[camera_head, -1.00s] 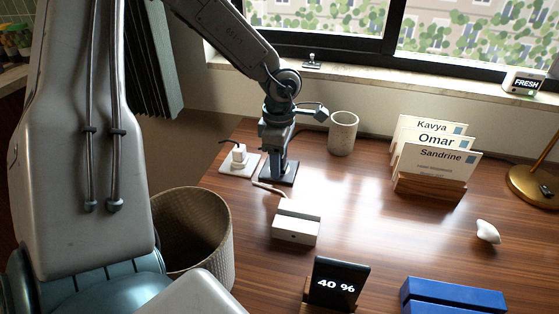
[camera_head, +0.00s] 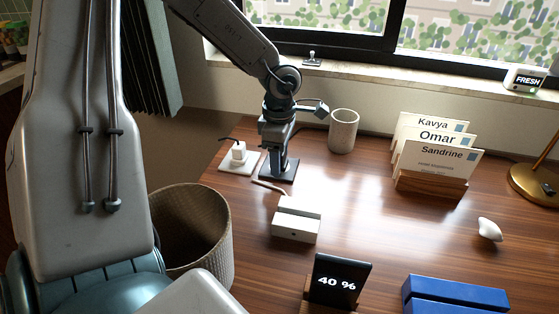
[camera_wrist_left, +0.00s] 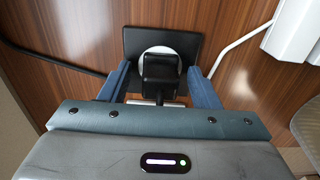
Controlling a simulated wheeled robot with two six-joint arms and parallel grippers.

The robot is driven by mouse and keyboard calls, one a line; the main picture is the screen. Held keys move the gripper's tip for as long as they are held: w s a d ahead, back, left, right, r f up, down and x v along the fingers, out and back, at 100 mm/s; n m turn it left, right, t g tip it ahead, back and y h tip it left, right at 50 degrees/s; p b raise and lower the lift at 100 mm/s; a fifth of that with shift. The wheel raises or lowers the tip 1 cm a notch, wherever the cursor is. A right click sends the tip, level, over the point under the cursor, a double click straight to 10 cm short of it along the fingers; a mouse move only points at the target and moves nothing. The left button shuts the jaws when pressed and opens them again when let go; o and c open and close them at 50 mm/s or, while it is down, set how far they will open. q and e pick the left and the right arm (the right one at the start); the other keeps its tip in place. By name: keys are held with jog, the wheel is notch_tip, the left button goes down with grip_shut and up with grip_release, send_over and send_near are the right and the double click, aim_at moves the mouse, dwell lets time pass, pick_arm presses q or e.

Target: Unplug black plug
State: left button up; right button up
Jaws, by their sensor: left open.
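The black plug (camera_wrist_left: 160,68) stands in a dark square socket plate (camera_wrist_left: 188,44) with a pale round socket, in the left wrist view. In the head view the dark plate (camera_head: 291,172) lies on the desk and my gripper hides the plug. My left gripper (camera_wrist_left: 160,82) points down at the plug. Its two blue fingers are open, one on each side of the plug, with a gap visible on both sides. The head view shows the left gripper (camera_head: 276,170) low over the plate. My right gripper is not in view.
A white plug (camera_head: 239,152) sits in a white plate (camera_head: 228,164) just left. A white box (camera_head: 296,226) with a pale cord is in front, and a cup (camera_head: 343,131) behind right. A name-card holder (camera_head: 430,185), display (camera_head: 338,281) and wastebasket (camera_head: 195,235) are nearby.

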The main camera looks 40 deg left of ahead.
pick_arm(q)
grip_shut()
jog(key=shift+r+p, duration=1.75)
jog(key=shift+r, duration=1.3)
